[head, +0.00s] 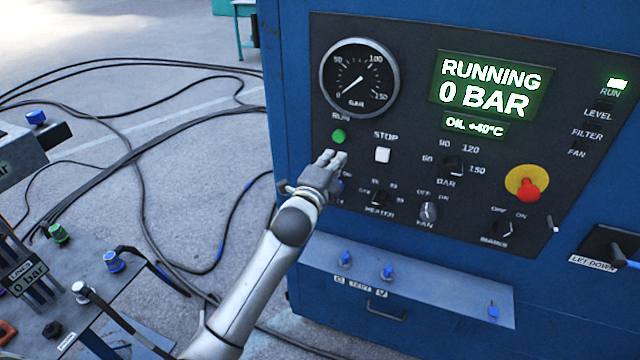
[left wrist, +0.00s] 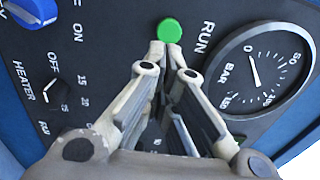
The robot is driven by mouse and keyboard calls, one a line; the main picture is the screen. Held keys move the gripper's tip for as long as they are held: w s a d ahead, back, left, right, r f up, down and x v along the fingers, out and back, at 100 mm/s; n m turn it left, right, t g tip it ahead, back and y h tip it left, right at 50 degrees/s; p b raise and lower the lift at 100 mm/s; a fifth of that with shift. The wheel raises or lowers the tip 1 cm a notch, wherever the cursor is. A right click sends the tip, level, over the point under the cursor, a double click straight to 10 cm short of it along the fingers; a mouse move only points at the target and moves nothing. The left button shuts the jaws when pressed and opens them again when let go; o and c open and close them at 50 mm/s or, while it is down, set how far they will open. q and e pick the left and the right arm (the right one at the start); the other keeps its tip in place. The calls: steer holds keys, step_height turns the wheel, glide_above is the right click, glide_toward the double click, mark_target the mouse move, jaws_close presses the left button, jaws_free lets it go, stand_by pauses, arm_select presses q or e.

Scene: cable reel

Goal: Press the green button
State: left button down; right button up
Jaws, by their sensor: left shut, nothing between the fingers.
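The green button (head: 338,136) sits on the dark control panel below the gauge, beside the white STOP button (head: 382,155). In the left wrist view the green button (left wrist: 170,31) lies just beyond the fingertips, next to the RUN label. My left gripper (head: 332,158) is shut and empty, in front of the panel just below the green button in the head view. In the left wrist view its fingertips (left wrist: 166,48) overlap the button's lower edge; I cannot tell whether they touch it. The display (head: 489,86) reads RUNNING, 0 BAR. My right gripper is not in view.
The panel also carries a pressure gauge (head: 359,79), a red emergency knob (head: 528,188) on yellow, and several dials. A ledge (head: 430,287) with blue fittings juts out below. Black cables (head: 150,130) lie across the floor at left.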

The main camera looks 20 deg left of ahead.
arm_select(q)
steer(key=s+b, duration=0.2)
steer(key=s, duration=0.5)
steer(key=shift+a+f, duration=0.2)
steer(key=shift+f, duration=0.05)
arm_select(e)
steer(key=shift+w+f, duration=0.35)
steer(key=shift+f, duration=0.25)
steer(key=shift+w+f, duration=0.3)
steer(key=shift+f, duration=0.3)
arm_select(q)
steer(key=shift+s, duration=0.15)
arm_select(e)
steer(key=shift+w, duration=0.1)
